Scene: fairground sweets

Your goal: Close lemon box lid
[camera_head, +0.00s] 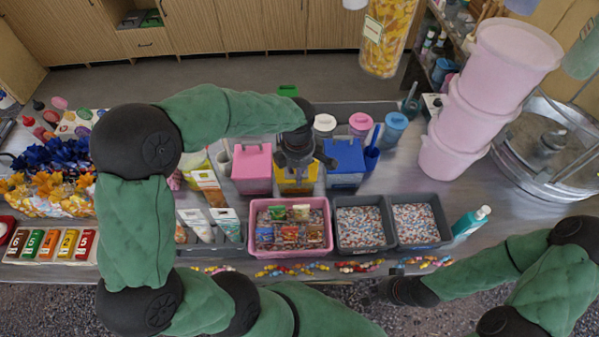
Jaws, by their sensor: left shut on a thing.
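The yellow lemon box (297,188) stands on the counter between a pink box (252,170) and a blue box (345,165). My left gripper (298,166) is directly over the lemon box and shut on its lid. The gripper and wrist cover most of the lid, so its exact angle cannot be told. The pink and blue boxes have their lids down. My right gripper (374,293) is low at the counter's front edge, away from the boxes; its fingers are too dark and small to read.
A pink tray (250,222) of small packets and two grey trays (340,240) of sweets stand in front of the boxes. Jars with pink (360,122) and blue (396,125) lids stand behind. Stacked pink buckets (500,70) are at the right. Loose sweets line the front edge.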

